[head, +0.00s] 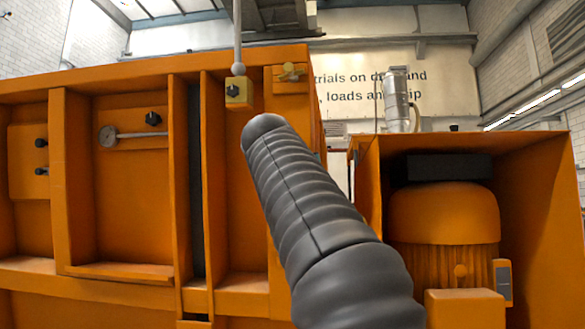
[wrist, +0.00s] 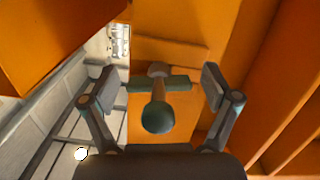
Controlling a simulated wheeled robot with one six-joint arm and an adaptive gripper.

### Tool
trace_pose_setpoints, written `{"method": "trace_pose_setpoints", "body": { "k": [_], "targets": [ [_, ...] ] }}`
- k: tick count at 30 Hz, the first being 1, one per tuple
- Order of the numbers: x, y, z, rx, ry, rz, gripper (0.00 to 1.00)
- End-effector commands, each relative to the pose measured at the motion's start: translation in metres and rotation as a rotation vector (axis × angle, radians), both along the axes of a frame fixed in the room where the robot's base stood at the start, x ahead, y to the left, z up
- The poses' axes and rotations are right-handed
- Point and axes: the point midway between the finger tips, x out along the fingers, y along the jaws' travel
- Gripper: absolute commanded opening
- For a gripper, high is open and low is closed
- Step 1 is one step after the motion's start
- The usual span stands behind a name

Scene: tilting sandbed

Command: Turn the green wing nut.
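In the wrist view, a dark green wing nut (wrist: 178,84) shows as a crossbar, with its wings lying left to right. A grey stem with a round, dark green end (wrist: 158,118) points toward the camera in front of it. My gripper (wrist: 158,87) is open, with one finger on each side of the wing nut. Gaps show between the fingers and the wings, and I see no contact. In the head view, my grey ribbed arm covers the middle, and the gripper is hidden.
Orange panels (head: 130,230) with ribs fill the left of the head view. An orange-housed motor (head: 445,215) stands at right. Orange walls stand close around the gripper.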

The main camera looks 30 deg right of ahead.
Motion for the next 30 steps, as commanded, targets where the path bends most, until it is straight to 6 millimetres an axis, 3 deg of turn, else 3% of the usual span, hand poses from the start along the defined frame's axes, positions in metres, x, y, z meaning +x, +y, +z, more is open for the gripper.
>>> {"method": "trace_pose_setpoints", "body": {
  "k": [10,24,30],
  "targets": [
    [-0.007,0.006,0.001,0.000,-0.002,0.002,0.88],
    [-0.077,0.057,0.004,-0.002,-0.003,0.006,0.88],
    [-0.092,0.069,0.004,-0.001,-0.001,0.003,0.88]
  ]
}}
